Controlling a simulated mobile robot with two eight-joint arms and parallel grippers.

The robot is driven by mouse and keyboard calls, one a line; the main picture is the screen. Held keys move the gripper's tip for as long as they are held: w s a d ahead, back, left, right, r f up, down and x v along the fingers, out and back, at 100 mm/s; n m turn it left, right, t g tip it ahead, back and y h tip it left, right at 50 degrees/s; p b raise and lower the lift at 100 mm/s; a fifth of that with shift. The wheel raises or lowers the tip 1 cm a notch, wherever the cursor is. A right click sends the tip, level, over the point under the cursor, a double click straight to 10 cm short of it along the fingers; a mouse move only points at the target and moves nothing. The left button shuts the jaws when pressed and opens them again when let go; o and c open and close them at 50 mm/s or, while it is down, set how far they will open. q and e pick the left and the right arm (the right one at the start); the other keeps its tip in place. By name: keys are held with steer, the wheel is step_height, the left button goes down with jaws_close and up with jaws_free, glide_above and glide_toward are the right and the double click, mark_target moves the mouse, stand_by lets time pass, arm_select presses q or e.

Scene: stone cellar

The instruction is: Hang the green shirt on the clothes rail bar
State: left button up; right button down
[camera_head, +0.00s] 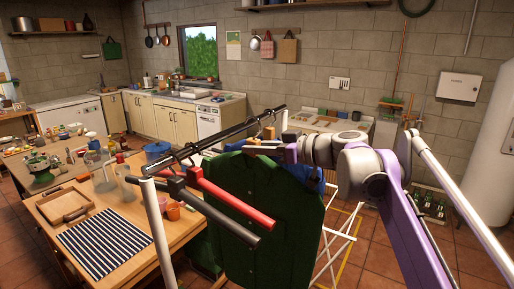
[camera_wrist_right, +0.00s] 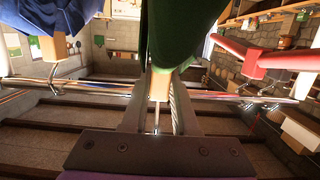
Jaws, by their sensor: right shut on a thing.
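The green shirt (camera_head: 270,215) hangs upright on a wooden hanger, its front facing me. My right gripper (camera_head: 281,150) is shut on the hanger's wooden neck, which shows between the fingers in the right wrist view (camera_wrist_right: 159,85). The shirt's green cloth (camera_wrist_right: 180,30) is close above the fingers there. The clothes rail bar (camera_head: 215,142) runs from front left to back right, close beside the gripper. In the wrist view the bar (camera_wrist_right: 100,88) crosses behind the fingers. I cannot tell whether the shirt's hook touches the bar. My left gripper is not in view.
A blue garment (camera_wrist_right: 45,18) hangs beside the shirt. A red bar (camera_head: 230,198) and a dark one stick out near the rail's left end. A white post (camera_head: 160,235) stands in front of the wooden table (camera_head: 190,225), which holds a striped cloth (camera_head: 105,242) and bottles.

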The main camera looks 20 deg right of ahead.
steer(key=shift+w+a, duration=0.1)
steer(key=shift+x, duration=0.8)
steer(key=shift+w+a+r, duration=0.15)
steer(key=shift+w, duration=0.05)
steer(key=shift+x, duration=0.85)
steer(key=shift+r, duration=0.15)
steer(key=shift+w+a, duration=0.1)
steer(key=shift+w, duration=0.05)
stand_by(0.4)
steer(key=shift+w+a+f, duration=0.15)
steer(key=shift+w+f, duration=0.05)
steer(key=shift+f, duration=0.6)
